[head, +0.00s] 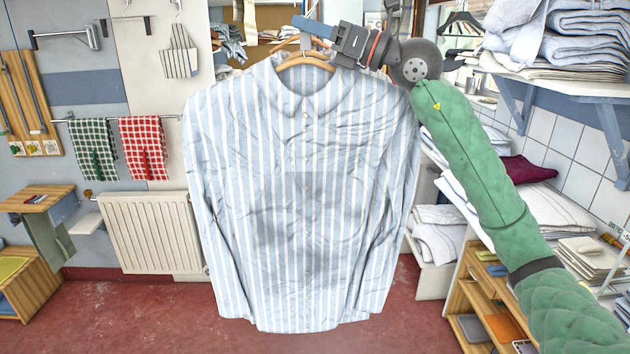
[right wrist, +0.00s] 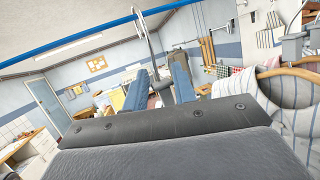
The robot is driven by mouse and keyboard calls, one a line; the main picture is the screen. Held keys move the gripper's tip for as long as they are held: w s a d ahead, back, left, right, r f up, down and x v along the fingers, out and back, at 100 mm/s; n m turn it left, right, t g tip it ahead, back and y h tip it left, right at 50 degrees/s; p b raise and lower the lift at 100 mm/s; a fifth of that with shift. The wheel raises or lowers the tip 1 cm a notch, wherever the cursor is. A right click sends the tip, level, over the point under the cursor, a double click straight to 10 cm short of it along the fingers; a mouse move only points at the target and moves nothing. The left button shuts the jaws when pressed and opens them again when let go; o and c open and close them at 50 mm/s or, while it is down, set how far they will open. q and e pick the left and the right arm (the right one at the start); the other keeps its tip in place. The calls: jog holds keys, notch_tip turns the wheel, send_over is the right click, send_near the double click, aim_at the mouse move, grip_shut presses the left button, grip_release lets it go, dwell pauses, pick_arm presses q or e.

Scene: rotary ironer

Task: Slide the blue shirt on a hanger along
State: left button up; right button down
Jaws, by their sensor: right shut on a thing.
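A light blue and white striped shirt (head: 300,190) hangs upright, buttoned, on a wooden hanger (head: 306,62) in the head view. Its collar and hanger also show at the right of the right wrist view (right wrist: 290,95). My right gripper (head: 312,26) is at the top, above the collar, with its arm coming in from the right. In the right wrist view its blue fingers (right wrist: 160,85) are around a metal hanger hook (right wrist: 150,40). I cannot tell for sure whether this hook belongs to the striped shirt's hanger. My left gripper is not in view.
A blue rail (right wrist: 70,44) crosses the top of the right wrist view, and the hook reaches it. Shelves with folded towels (head: 570,50) stand at the right. A white radiator (head: 150,232) and checked cloths (head: 142,145) are at the left. The red floor below is clear.

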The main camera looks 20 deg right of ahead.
jog(key=c, duration=1.1)
grip_release()
jog(key=shift+o, duration=0.2)
jog(key=shift+f, duration=0.1)
jog(key=shift+s+d+f, duration=0.1)
jog(key=shift+d, duration=0.1)
jog(key=shift+b+v, duration=2.4)
jog(key=shift+v, duration=0.35)
